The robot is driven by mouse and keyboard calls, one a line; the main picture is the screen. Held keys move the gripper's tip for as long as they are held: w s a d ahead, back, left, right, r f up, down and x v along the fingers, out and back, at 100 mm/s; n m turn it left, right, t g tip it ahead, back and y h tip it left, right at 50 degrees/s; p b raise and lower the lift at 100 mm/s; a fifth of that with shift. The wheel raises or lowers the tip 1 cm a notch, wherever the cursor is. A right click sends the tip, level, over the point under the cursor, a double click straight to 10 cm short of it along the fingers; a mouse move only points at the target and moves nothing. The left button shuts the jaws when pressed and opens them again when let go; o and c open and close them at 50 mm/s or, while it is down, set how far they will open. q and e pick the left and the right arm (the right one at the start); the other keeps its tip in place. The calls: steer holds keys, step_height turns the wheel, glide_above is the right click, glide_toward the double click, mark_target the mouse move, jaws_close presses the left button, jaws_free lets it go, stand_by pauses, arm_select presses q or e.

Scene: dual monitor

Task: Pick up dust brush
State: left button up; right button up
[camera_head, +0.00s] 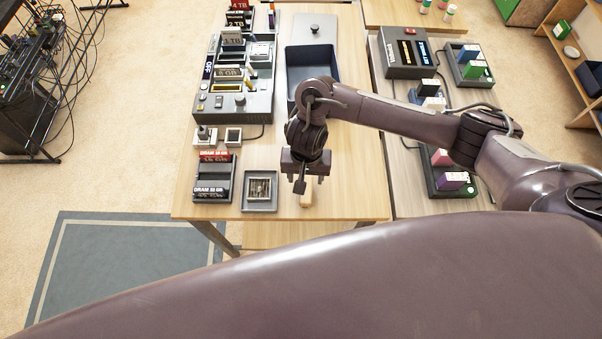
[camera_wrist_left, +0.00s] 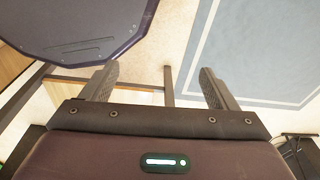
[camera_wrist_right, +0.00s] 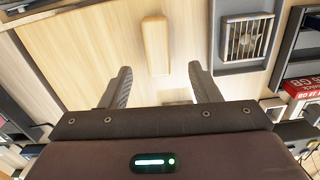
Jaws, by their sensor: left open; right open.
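The dust brush shows as a light wooden bar (camera_head: 307,200) lying on the table near its front edge. It also shows in the right wrist view (camera_wrist_right: 156,45), upright in the picture. I cannot make out bristles. My right gripper (camera_head: 306,180) is over the table just behind and above the bar, partly covering it in the head view. In the right wrist view its open fingers (camera_wrist_right: 160,72) point toward the bar, with nothing between them. My left gripper (camera_wrist_left: 158,82) is open and empty over the floor, away from the table; the head view does not show it.
A grey tray with a metal fan-like part (camera_head: 260,191) sits left of the bar, with a DRAM box (camera_head: 213,180) farther left. A grey bin (camera_head: 313,66) and a console (camera_head: 236,104) stand behind. Racks of coloured boxes (camera_head: 449,181) are on the right table.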

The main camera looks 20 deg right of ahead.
mark_target(307, 190)
steer(key=f, duration=0.3)
steer(key=f+b, duration=0.1)
steer(key=f, duration=0.1)
steer(key=shift+s+d, duration=0.1)
steer(key=shift+s, duration=0.3)
step_height(307, 190, down, 2)
steer(key=shift+w+f, duration=0.1)
steer(key=shift+f, duration=0.15)
arm_select(q)
steer(key=s, duration=0.1)
steer(key=s+f, duration=0.1)
steer(key=shift+s+a, duration=0.2)
steer(key=shift+s, duration=0.15)
arm_select(e)
steer(key=shift+f, duration=0.15)
steer(key=shift+f, duration=0.1)
steer(key=shift+c, duration=0.3)
